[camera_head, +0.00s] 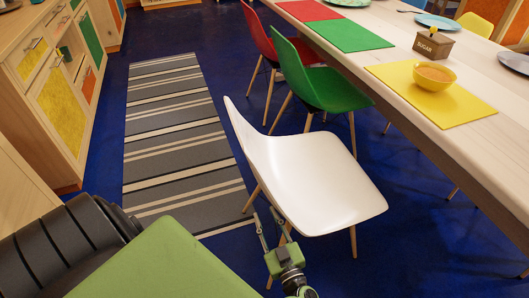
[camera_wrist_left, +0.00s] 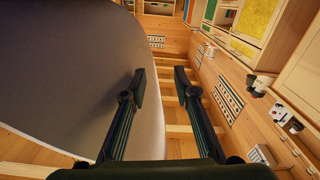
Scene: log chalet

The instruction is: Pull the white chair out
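The white chair (camera_head: 305,175) stands upright in the middle of the head view, its seat facing the table and its backrest toward the striped rug. My left gripper (camera_head: 265,212) is low beside the near edge of the seat, close to a wooden leg. In the left wrist view the gripper (camera_wrist_left: 160,84) is open, its two fingers apart. A large grey, shaded surface, likely the white chair (camera_wrist_left: 60,75), fills the left side there, and its curved edge lies between the fingers in the picture. I cannot tell whether they touch it. My right gripper is not in view.
A long wooden table (camera_head: 405,50) runs along the right, with a yellow bowl (camera_head: 434,75) on a yellow mat. A green chair (camera_head: 318,85) and a red chair (camera_head: 262,35) stand beyond. A striped rug (camera_head: 175,135) and open blue floor lie left, before cabinets (camera_head: 60,105).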

